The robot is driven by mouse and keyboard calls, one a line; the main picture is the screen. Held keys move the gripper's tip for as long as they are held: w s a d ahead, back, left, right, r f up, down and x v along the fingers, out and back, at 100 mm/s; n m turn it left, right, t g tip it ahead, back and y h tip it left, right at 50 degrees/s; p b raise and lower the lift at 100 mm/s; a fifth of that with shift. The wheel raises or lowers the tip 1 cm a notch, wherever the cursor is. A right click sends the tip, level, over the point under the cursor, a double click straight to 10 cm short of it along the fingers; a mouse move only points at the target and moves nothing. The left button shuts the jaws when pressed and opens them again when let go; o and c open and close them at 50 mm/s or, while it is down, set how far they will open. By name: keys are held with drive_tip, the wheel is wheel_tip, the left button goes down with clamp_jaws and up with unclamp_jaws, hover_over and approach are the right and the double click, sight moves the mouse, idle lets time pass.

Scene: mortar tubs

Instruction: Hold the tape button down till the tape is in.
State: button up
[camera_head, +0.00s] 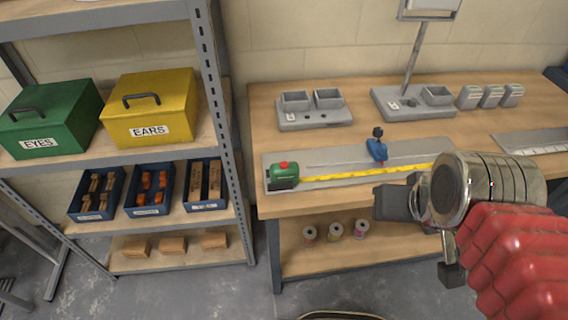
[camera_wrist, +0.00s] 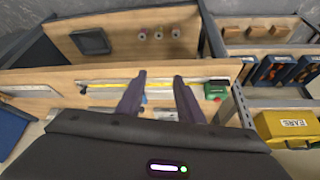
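A green tape measure (camera_head: 283,178) with a red button (camera_head: 283,166) on top sits at the left end of a grey plate (camera_head: 330,160) on the workbench. Its yellow tape (camera_head: 370,174) is pulled out to the right along the plate's front edge. The tape measure also shows in the wrist view (camera_wrist: 217,91), right of my fingers. My gripper (camera_wrist: 160,78) is open, with its two dark fingers apart and nothing seen between them. In the head view my gripper (camera_head: 395,203) is in front of the bench, right of the tape measure and apart from it.
A blue clamp-like piece (camera_head: 377,149) stands on the plate just behind the tape. Grey holders (camera_head: 314,110) and several small grey blocks (camera_head: 491,96) stand farther back. A shelf rack (camera_head: 215,100) with green and yellow boxes stands left of the bench.

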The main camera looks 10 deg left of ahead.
clamp_jaws()
idle(1.4)
